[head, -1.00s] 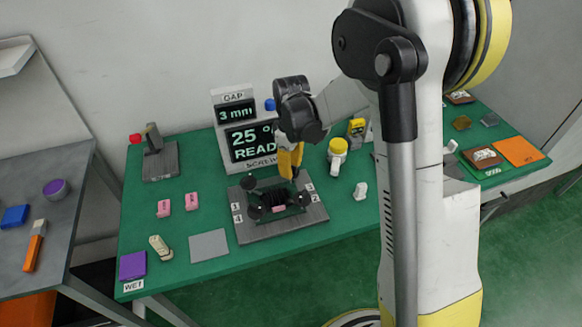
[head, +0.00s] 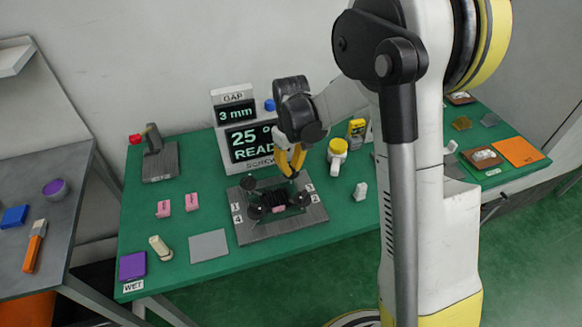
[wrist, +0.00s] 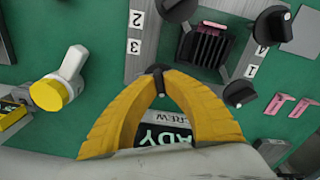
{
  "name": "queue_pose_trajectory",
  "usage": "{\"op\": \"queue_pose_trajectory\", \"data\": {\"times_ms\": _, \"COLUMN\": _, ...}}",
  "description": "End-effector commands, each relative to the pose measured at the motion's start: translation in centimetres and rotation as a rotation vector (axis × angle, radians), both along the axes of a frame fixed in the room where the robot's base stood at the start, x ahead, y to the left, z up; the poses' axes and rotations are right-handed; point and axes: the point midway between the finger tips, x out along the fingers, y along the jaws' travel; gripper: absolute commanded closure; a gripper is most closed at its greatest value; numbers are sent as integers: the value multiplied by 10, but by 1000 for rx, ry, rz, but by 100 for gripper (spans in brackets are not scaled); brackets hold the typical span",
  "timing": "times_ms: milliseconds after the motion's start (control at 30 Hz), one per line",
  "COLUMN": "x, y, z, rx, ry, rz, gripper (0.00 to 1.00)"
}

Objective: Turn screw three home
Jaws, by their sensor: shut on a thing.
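A grey base plate (head: 250,233) on the green table carries a dark ribbed block (wrist: 206,46) with black screw knobs at its corners and printed numbers. My gripper (wrist: 158,72) is shut on the dark knob of screw three (wrist: 158,69), next to the number 3; the fingers hide most of it. Other knobs show at one (wrist: 240,93), two (wrist: 178,6) and four (wrist: 272,22). In the head view my gripper (head: 292,174) is at the fixture's back right corner. The display (head: 250,143) behind reads GAP 3 mm and 25 °, with READY and SCREW partly covered.

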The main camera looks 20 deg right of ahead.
Motion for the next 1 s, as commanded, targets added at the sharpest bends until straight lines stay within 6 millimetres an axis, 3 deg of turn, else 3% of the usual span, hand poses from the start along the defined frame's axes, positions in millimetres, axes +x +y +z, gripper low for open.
{"op": "queue_pose_trajectory", "data": {"times_ms": 1000, "x": 0, "y": 0, "z": 0, "rx": 0, "ry": 0, "rz": -965, "gripper": 100}}
